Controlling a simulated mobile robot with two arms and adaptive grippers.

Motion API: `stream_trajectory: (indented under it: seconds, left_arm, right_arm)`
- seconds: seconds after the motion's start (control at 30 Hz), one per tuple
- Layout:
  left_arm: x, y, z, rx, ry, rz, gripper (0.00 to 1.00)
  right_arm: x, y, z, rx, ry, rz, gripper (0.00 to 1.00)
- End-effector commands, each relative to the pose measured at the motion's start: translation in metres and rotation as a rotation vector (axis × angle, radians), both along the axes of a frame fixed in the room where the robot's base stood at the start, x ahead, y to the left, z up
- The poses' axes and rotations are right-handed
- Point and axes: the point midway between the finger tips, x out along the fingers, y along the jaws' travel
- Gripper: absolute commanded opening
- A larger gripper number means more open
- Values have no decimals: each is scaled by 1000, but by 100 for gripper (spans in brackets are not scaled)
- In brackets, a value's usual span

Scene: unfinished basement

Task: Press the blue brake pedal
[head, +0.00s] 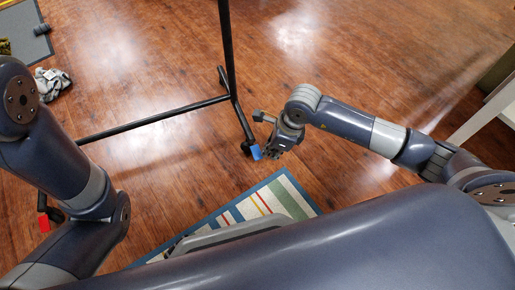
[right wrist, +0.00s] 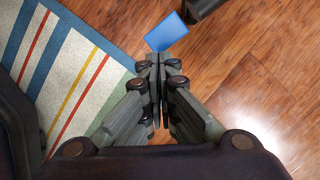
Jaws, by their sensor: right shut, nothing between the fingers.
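The blue brake pedal (head: 256,152) sits low at the foot of a black metal frame (head: 160,119), near its right caster. My right gripper (head: 268,155) is beside the pedal, just right of it in the head view. In the right wrist view, the blue pedal (right wrist: 166,32) lies just beyond the closed fingertips (right wrist: 154,58). I cannot tell whether they touch it. The fingers are together and hold nothing. A red pedal (head: 44,222) shows at the left end of the frame. My left arm is at the left; its gripper is out of view.
A striped rug (head: 270,203) lies on the wooden floor in front of the frame. A grey cloth (head: 52,84) and a grey mat (head: 28,45) are at the far left. White furniture (head: 490,115) stands at the right. The floor behind the frame is largely clear.

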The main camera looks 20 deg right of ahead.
Motion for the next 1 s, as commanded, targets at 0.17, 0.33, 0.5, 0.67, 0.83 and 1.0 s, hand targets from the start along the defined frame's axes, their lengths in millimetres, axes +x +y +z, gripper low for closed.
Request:
stream_trajectory:
  seconds: [0.17,0.33,0.5,0.67,0.83,1.0]
  left_arm:
    - [2,0,-1,0,6,0,0]
    - [2,0,-1,0,6,1,0]
    - [2,0,-1,0,6,1,0]
    - [2,0,-1,1,6,1,0]
    - [2,0,-1,1,6,1,0]
    - [2,0,-1,1,6,1,0]
  right_arm:
    - [0,-1,3,0,-1,0,0]
    - [-1,-6,25,-1,-5,0,0]
    - [-6,-14,61,-2,-6,1,0]
    - [-10,-21,91,-1,-4,1,0]
    - [-13,-25,110,-1,0,0,0]
    - [-14,-26,116,0,1,0,0]
